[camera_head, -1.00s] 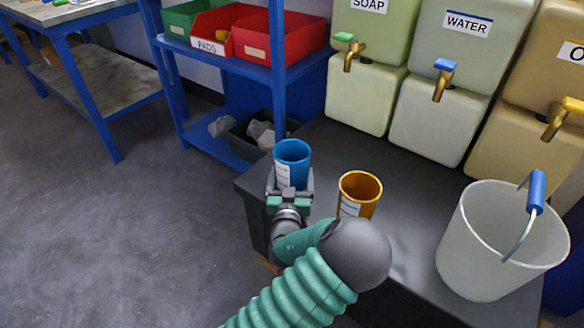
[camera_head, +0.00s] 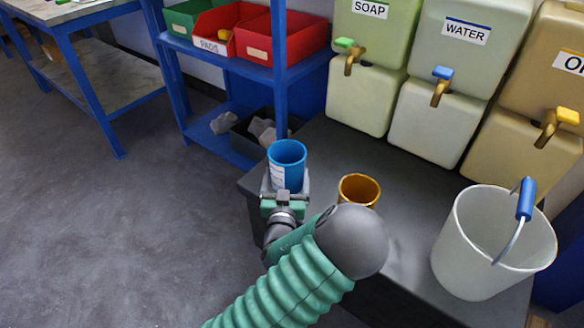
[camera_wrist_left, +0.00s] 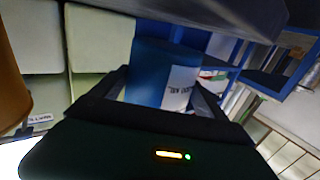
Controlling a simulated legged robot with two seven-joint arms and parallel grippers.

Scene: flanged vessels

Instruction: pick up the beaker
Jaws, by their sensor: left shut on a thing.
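A blue beaker (camera_head: 287,168) with a white label is upright near the left end of the dark bench. My left gripper (camera_head: 286,194) is shut on it from the near side. The left wrist view shows the blue beaker (camera_wrist_left: 162,75) between the fingers, with its label facing right. Whether its base is touching the bench or just clear of it is hard to tell. An orange beaker (camera_head: 359,188) stands on the bench to the right, its lower part hidden behind my arm. My right gripper is not in view.
A white bucket (camera_head: 480,255) with a blue handle grip stands at the bench's right. Soap, water (camera_head: 440,120) and a third dispenser with taps line the back. A blue shelf with red bins (camera_head: 297,40) is behind left. The floor at left is clear.

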